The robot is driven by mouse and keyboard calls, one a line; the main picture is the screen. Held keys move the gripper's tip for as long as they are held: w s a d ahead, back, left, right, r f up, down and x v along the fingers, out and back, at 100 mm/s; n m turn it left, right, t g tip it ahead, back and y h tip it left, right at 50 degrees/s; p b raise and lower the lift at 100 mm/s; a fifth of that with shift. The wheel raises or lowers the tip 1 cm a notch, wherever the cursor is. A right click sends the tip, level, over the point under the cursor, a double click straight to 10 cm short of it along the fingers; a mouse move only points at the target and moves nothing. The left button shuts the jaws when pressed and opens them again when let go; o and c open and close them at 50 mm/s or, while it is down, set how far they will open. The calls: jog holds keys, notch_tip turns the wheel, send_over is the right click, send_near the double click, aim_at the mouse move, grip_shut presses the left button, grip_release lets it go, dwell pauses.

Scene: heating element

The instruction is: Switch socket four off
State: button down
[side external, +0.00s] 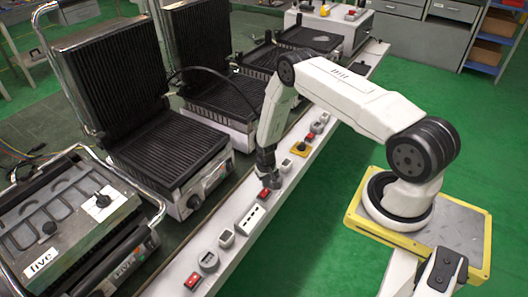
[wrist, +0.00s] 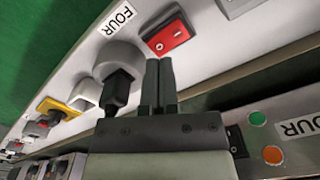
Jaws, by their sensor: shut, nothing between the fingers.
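The red rocker switch (wrist: 170,36) is set in the white panel beside a label reading FOUR (wrist: 117,19). It carries I and O marks, and I cannot tell which side is pressed in. The round grey socket (wrist: 122,56) sits beside it with a black plug (wrist: 116,90) in it. My gripper (wrist: 159,62) is shut and empty, with its fingertips close to the lower edge of the switch. I cannot tell whether they touch it. In the side view my gripper (side external: 267,179) points down just above the red switch (side external: 264,194), which it partly covers.
The white panel (side external: 233,237) runs diagonally with other sockets and red switches, including one at the front (side external: 191,281). A yellow-framed switch (side external: 299,149) lies farther back. Contact grills (side external: 165,145) stand left of the panel.

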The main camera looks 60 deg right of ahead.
aim_at(265, 190)
jog(key=shift+f, duration=1.25)
dwell(1.2)
jog(key=shift+r, duration=3.5)
